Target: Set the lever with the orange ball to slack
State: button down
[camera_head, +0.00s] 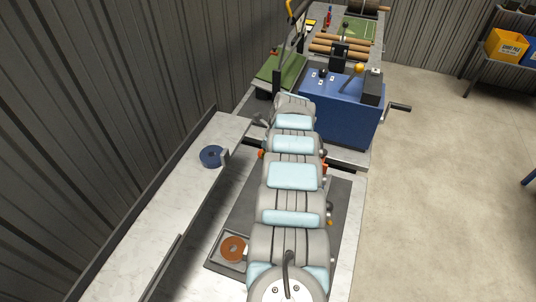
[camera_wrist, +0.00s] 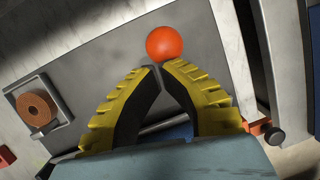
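In the wrist view a red-orange ball (camera_wrist: 170,44) shows just beyond the tips of my gripper (camera_wrist: 159,67). The two yellow, black-lined fingers arch together and their tips meet or nearly meet, with nothing visible held between them. I cannot tell whether the tips touch the ball. A grey rod (camera_wrist: 163,126) shows through the gap between the fingers; whether it joins the ball is hidden. In the head view my arm covers this spot and my gripper. There, a yellow-orange ball (camera_head: 359,68) tops a lever on the blue cabinet (camera_head: 340,112).
A brown coil in a small square tray (camera_head: 233,248) lies left of my arm; the coil also shows in the wrist view (camera_wrist: 37,108). A dark blue coil (camera_head: 211,156) sits on the pale left ledge (camera_head: 165,205). A crank handle (camera_head: 398,107) sticks out right of the cabinet. Open floor lies right.

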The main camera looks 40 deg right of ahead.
jog(key=s+p+v, duration=0.1)
jog(key=p+v, duration=0.2)
jog(key=v, duration=1)
jog(key=shift+s+d+f+p, duration=0.2)
jog(key=shift+s+d+p, duration=0.05)
jog(key=shift+s+p, duration=0.1)
dwell(0.5)
